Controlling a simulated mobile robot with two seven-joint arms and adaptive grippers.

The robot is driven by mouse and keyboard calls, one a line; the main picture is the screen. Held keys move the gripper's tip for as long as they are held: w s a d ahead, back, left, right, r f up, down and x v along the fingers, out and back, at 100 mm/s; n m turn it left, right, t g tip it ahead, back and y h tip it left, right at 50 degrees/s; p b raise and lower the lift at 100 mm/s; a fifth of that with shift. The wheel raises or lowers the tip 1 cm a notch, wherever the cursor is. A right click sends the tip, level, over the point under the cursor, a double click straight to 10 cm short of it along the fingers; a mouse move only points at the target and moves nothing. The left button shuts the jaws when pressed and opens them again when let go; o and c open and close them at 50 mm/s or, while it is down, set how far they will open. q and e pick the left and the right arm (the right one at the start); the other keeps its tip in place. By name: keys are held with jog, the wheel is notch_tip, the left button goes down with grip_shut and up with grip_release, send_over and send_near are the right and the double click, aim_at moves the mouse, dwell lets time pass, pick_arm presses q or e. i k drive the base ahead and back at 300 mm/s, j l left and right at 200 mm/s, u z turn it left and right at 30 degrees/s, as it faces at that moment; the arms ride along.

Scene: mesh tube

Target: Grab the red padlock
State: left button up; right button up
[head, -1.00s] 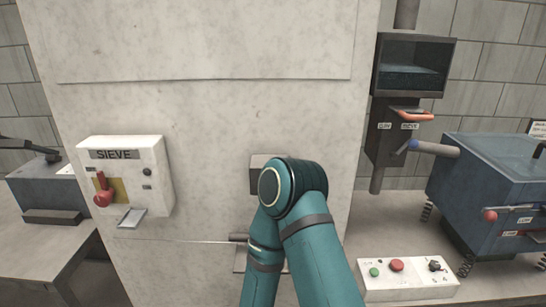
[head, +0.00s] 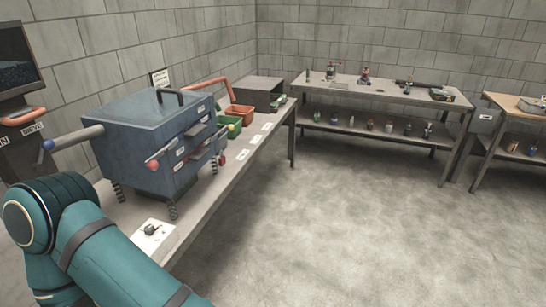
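I cannot make out a red padlock for certain. A small red object (head: 365,74) stands on the back table (head: 420,92), too small to identify. A red round knob (head: 152,165) sits on the front of the blue spring-mounted machine (head: 130,125). A teal arm of mine fills the lower left, and its gripper is out of frame. Neither gripper shows.
The back table's lower shelf (head: 350,128) holds several small bottles. Another table (head: 500,101) stands right. The floor (head: 340,220) is clear.

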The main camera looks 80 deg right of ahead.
aim_at(221, 160)
jog(key=z, duration=2.3)
jog(key=i+l+u, duration=0.1)
jog(key=i+l, duration=0.25)
jog(key=i+l+u, duration=0.1)
jog(key=i+l, duration=0.25)
jog(key=i+l+u, duration=0.1)
jog(key=i+l, duration=0.2)
jog(key=i+l+u, duration=0.1)
jog(key=i+l, duration=0.2)
jog(key=l, duration=0.2)
jog(key=i+l+u, duration=0.1)
jog(key=i+l, duration=0.2)
jog(key=l, duration=0.15)
jog(key=i+l+u, duration=0.1)
jog(key=i+l, duration=0.2)
jog(key=l, duration=0.15)
